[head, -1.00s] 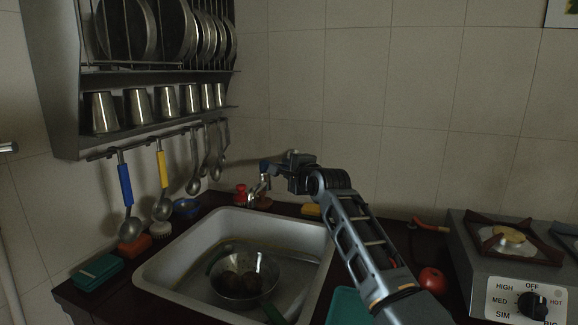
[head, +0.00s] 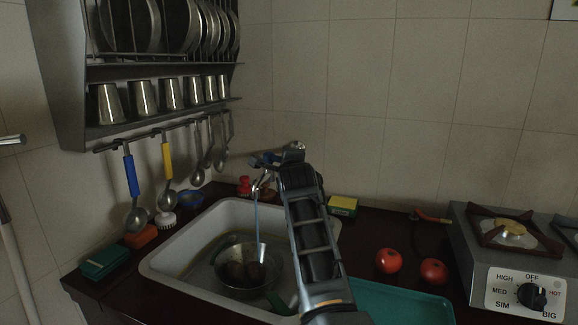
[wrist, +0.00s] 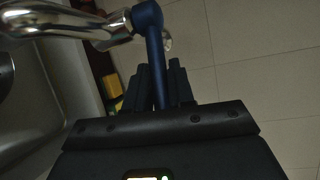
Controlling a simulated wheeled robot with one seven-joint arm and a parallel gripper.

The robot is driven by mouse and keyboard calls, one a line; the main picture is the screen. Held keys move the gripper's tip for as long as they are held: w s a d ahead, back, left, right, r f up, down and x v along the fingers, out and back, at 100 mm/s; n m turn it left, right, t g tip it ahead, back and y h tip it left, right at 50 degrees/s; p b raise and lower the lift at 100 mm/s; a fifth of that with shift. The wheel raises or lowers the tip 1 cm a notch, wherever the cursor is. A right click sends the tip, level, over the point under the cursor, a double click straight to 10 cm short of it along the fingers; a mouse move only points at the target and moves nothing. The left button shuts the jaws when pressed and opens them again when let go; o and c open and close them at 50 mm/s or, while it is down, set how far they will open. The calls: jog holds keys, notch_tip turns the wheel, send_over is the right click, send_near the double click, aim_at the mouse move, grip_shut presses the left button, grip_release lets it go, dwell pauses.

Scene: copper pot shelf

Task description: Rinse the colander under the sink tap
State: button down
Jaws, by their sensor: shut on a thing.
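The colander (head: 232,281) is a metal bowl sitting in the sink (head: 172,262), with dark round things inside. The chrome tap (head: 262,183) stands at the back of the sink, and a thin stream of water (head: 259,222) falls from it into the colander. My gripper (head: 270,160) is at the top of the tap. In the wrist view my gripper (wrist: 160,88) is shut on the blue tap lever (wrist: 155,50), beside the chrome spout (wrist: 60,22). In the head view the lever is mostly hidden by my gripper.
Two tomatoes (head: 389,261) and a teal tray (head: 410,303) lie right of the sink, near the stove (head: 520,270). A yellow sponge (head: 342,205) lies behind. Ladles (head: 137,215) hang at left beneath the cup rack (head: 160,125).

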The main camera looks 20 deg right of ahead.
jog(key=shift+a, duration=0.15)
jog(key=c, duration=1.1)
grip_release()
jog(key=shift+b+v, duration=0.5)
jog(key=shift+v, duration=3.45)
